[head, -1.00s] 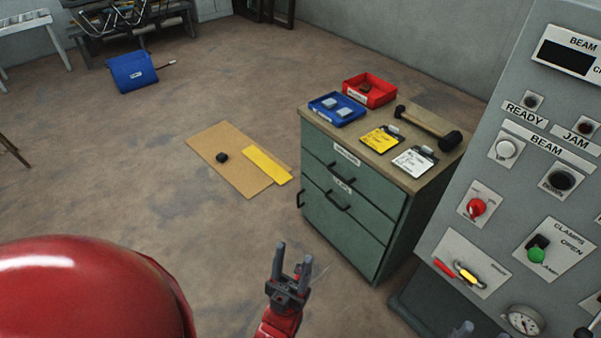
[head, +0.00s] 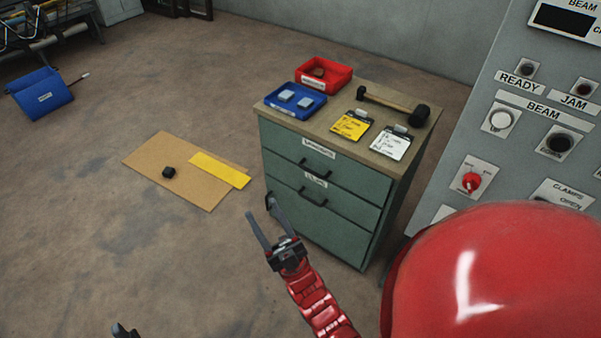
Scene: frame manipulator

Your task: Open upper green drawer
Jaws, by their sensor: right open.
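The green cabinet (head: 335,228) stands right of centre in the head view. Its upper drawer (head: 355,179) is closed flush, with a white label and a dark bar handle (head: 318,165). A second drawer below has a similar handle (head: 312,198) and is also closed. My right gripper (head: 260,208) is open and empty, in front of the cabinet's lower left side in the picture. It appears apart from both handles. Only a dark tip of what looks like my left gripper (head: 125,330) shows at the bottom edge; its jaws are cut off.
A grey control panel (head: 478,140) stands at right. Cardboard (head: 185,190) lies on the floor at left.

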